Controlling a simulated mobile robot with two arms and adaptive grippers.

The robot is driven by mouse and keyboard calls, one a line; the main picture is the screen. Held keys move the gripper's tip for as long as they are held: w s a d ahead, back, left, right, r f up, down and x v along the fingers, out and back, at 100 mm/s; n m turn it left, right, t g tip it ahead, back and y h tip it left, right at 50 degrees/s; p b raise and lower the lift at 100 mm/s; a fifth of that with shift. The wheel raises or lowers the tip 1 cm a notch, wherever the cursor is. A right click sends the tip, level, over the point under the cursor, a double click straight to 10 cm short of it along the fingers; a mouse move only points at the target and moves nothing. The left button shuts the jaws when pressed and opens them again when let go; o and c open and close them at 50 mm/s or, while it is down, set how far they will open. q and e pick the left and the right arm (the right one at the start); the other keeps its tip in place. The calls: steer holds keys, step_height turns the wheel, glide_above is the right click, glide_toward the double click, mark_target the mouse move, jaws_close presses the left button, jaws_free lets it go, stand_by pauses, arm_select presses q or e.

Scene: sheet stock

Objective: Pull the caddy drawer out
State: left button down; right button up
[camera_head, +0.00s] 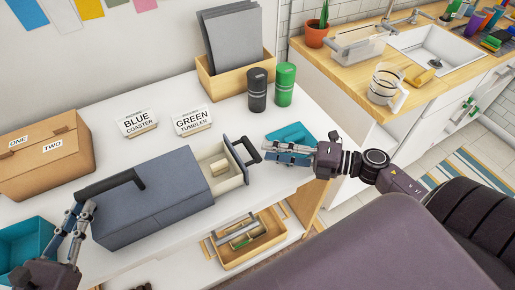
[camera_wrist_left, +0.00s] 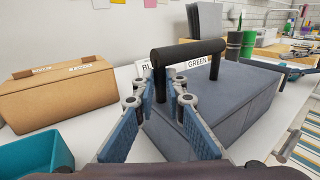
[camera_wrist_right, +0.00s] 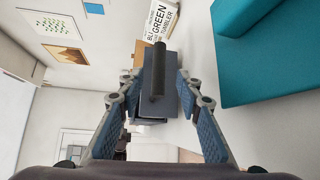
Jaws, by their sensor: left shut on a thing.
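The blue-grey caddy (camera_head: 150,205) lies on the white table, with a black carry handle (camera_head: 112,185) on top. Its drawer (camera_head: 228,178) stands partly out at the right end, showing a pale inside with a small block. The black drawer handle (camera_head: 247,152) is on the drawer's front. My left gripper (camera_head: 86,210) is shut on the near-left end of the carry handle, which also shows in the left wrist view (camera_wrist_left: 190,51). My right gripper (camera_head: 268,150) is open and empty. The drawer handle (camera_wrist_right: 158,72) lies just beyond its spread fingers.
A teal tray (camera_head: 288,134) lies behind my right gripper, and another teal bin (camera_head: 28,240) is at left. A cardboard box (camera_head: 45,158) stands behind the left bin. Two label cards (camera_head: 192,121) and two tumblers (camera_head: 284,86) stand behind the caddy. A wooden tray (camera_head: 250,240) is below.

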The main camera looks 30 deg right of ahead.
steer(key=v, duration=0.5)
steer(key=shift+s+d, duration=0.2)
arm_select(q)
steer(key=c, duration=1.9)
jaws_free()
steer(key=v, duration=1.2)
